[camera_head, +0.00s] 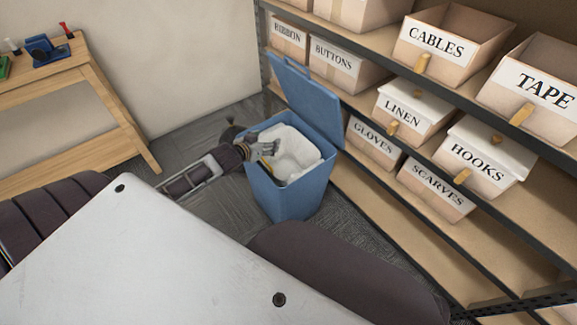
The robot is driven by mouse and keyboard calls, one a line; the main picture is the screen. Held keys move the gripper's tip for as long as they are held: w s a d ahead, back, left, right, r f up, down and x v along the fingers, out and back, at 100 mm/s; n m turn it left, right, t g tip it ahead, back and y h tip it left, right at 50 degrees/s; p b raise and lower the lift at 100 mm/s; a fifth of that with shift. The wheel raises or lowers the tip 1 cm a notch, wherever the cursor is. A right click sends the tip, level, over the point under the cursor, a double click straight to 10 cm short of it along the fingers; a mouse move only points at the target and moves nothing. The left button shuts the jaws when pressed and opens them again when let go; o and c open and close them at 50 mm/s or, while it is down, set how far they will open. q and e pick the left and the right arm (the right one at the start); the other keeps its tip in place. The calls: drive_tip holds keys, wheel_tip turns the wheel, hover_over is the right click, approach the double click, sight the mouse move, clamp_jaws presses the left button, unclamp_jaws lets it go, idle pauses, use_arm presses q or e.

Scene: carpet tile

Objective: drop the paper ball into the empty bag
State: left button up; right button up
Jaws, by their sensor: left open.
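A blue bin (290,202) stands on the floor with its blue lid (308,98) raised at the back. A white bag (305,160) lines the bin, and its mouth is open. My left gripper (272,148) is open, reaching in from the left over the bin's left rim and the near-left part of the bag. I cannot make out a separate paper ball against the white bag. The gripper hides part of the bag's inside. My right gripper is not in view.
A shelf unit (375,103) with labelled boxes, such as the LINEN box (402,113) and GLOVES box (373,143), stands close on the bin's right. A wooden table (60,82) is at the left. Grey carpet (215,215) is free left of the bin.

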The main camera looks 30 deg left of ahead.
use_arm(q)
drive_tip(key=shift+s+r, duration=0.15)
drive_tip(key=shift+s, duration=0.15)
idle(0.9)
